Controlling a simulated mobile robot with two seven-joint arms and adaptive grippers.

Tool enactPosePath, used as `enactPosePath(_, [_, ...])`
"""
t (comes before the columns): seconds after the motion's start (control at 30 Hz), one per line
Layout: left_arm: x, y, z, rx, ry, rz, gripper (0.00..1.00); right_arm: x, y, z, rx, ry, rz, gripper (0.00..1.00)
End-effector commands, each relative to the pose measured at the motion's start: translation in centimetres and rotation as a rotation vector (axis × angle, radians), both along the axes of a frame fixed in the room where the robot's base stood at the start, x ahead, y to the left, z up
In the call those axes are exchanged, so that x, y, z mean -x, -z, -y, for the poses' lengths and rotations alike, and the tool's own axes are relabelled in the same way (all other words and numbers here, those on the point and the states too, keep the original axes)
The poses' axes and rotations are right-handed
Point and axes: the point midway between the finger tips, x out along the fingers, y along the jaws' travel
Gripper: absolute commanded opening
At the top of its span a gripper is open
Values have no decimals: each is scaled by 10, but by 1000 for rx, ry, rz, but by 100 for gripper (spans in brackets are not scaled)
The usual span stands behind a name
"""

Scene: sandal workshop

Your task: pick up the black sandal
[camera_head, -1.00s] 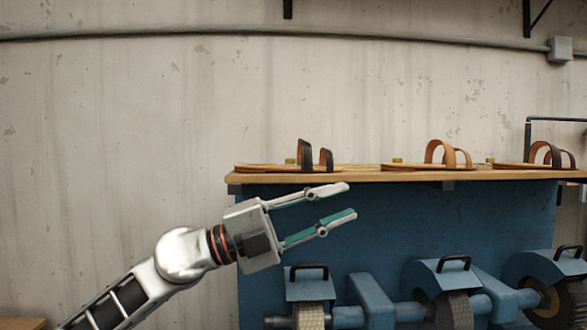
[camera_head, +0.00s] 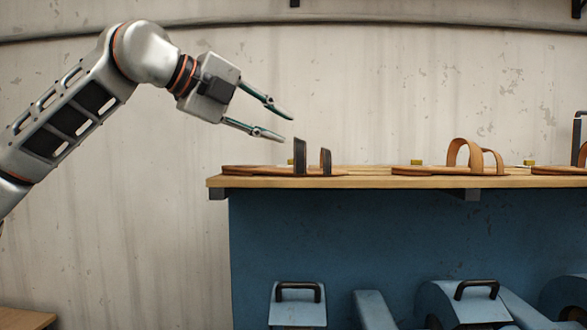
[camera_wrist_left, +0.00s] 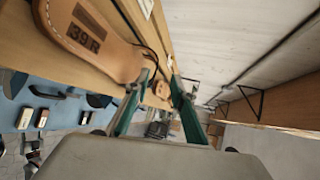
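The black sandal (camera_head: 300,157), with two black straps on a tan sole, lies on the left end of the wooden shelf (camera_head: 370,181) in the head view. In the left wrist view a tan sole (camera_wrist_left: 93,38) marked "39 R" shows at the upper left, close to the fingers. My left gripper (camera_head: 288,127) is open and empty, above and just left of the black straps, its fingers pointing right and down. It also shows in the left wrist view (camera_wrist_left: 163,88). My right gripper is in neither view.
A sandal with tan straps (camera_head: 470,157) sits farther right on the shelf, and another is cut off at the right edge. Blue machinery (camera_head: 340,245) with black handles stands below. The wall area above the shelf is clear.

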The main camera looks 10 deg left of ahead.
Motion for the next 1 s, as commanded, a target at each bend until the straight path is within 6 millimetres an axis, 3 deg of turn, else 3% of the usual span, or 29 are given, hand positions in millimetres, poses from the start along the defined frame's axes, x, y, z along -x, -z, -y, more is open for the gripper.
enactPosePath(0.53, [-45, 31, 37, -1, 4, -1, 24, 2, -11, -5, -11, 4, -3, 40])
enactPosePath(0.87, [-51, 35, 41, 0, 3, 0, 24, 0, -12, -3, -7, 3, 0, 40])
enactPosePath(0.97, [-50, 35, 41, -1, 3, -1, 1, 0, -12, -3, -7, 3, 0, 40])
enactPosePath(1.0, [-50, 35, 41, 0, 3, 0, 0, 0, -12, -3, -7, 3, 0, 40])
